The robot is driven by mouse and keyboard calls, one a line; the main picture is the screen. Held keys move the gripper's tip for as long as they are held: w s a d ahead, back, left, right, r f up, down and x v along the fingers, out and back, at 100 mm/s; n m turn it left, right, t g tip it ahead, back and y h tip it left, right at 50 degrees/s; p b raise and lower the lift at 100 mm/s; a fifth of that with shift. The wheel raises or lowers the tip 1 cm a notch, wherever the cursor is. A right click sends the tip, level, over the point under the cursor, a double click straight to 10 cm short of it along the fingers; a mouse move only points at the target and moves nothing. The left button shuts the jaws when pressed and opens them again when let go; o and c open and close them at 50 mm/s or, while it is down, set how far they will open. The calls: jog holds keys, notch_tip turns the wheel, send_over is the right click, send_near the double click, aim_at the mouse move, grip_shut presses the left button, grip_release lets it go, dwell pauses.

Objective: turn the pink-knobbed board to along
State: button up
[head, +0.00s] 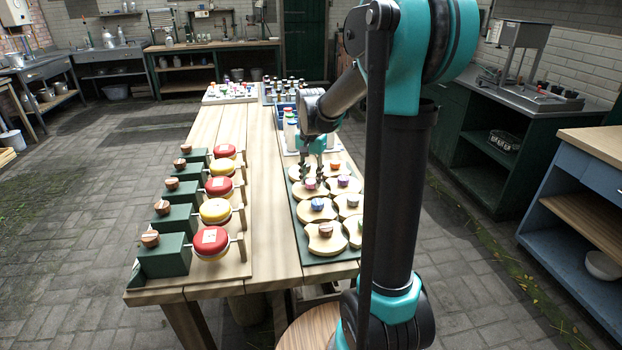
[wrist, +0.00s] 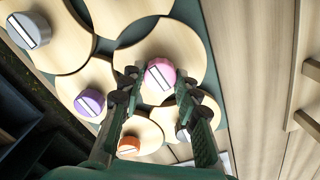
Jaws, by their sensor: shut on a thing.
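The pink knob (wrist: 160,74) sits between my gripper's fingers in the wrist view, and my gripper (wrist: 158,88) is shut on it. A pale bar marks the knob. Its pale wooden board (wrist: 165,38) is rounded and lies among other such boards on the green tray. In the head view my gripper (head: 311,178) reaches down over the tray (head: 285,232), and the pink knob (head: 310,184) shows at its fingertips. The fingers and arm hide part of the board in that view.
Neighbouring boards carry a purple knob (wrist: 90,102), an orange knob (wrist: 128,144) and a grey knob (wrist: 30,30), close around my fingers. Red and yellow round pieces (head: 211,240) with green blocks stand on the table's left side. A bare wooden strip (head: 265,170) lies between.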

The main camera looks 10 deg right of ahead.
aim_at(311, 181)
jog(key=shift+m, duration=0.8)
jog(key=o, duration=1.2)
jog(key=shift+c, duration=0.2)
jog(key=shift+r, duration=0.1)
notch_tip(311, 181, up, 12)
jog(key=shift+s, duration=0.1)
